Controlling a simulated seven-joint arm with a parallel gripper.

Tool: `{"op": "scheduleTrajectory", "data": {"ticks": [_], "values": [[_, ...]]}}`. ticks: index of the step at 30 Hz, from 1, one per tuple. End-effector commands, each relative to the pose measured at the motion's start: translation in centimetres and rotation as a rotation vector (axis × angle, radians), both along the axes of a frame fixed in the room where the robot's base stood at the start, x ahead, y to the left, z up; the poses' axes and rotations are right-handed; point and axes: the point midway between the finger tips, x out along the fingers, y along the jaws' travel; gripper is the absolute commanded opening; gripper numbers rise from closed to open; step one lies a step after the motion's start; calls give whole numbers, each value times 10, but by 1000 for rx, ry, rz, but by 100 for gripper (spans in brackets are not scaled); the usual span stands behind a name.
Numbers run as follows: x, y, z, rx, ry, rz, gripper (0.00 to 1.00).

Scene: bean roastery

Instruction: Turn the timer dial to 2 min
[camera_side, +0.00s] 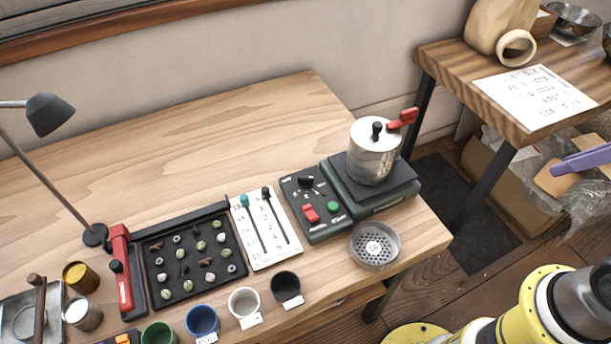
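The black timer dial (305,181) sits at the top of a dark green control box (325,232), with small pale marks around it. The marks and the dial's pointer are too small to read. A red switch (311,213) and a green round button (333,206) are below the dial. A purple bar (585,159) enters from the right edge, far from the dial; it looks like a finger of my gripper, but I cannot be sure. The rest of the gripper is outside the picture. Nothing touches the dial.
A metal pot (373,154) with a red handle stands on a dark base right of the control box. A perforated metal cup (375,246) is in front. A white slider panel (265,229) adjoins on the left, then a black bean tray (236,270). The table's back is clear.

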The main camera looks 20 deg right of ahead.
Motion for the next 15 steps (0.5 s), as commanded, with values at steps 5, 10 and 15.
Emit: {"op": "scheduleTrajectory", "data": {"ticks": [5,10,15], "values": [[21,0,43,-54,-45,101,48],[66,8,84,-102,-35,223,48],[124,24,110,-140,1,355,48]]}}
